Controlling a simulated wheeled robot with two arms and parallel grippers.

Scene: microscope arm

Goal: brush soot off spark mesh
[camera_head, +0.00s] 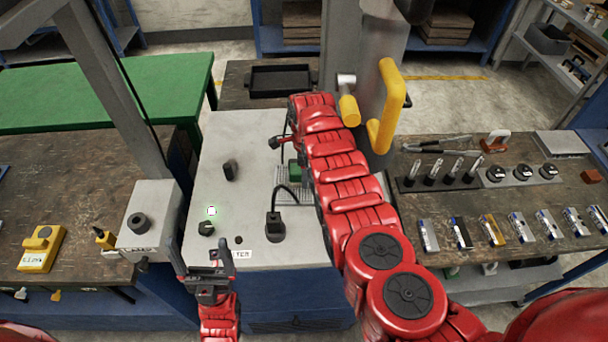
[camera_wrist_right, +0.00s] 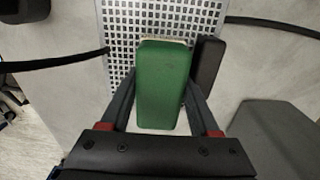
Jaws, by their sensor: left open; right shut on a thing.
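The spark mesh, a pale perforated plate (camera_head: 281,186), lies on the grey machine top and is partly hidden by my right arm. It also shows in the right wrist view (camera_wrist_right: 118,30). A green brush block (camera_wrist_right: 160,88) is held between the fingers of my right gripper (camera_wrist_right: 158,100), over the mesh. Its green side shows beside the arm in the head view (camera_head: 295,172). A pale bristle edge shows at its far end; whether it touches the mesh cannot be told. No soot is clearly visible. My left gripper (camera_head: 221,260) is open and empty at the machine's front edge.
A black plug with a cable (camera_head: 275,226) stands in front of the mesh. Black knobs (camera_head: 230,171) sit to its left. A yellow handle (camera_head: 390,105) rises behind my right arm. The right bench (camera_head: 480,236) holds tools and small parts. The machine top's left part is mostly clear.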

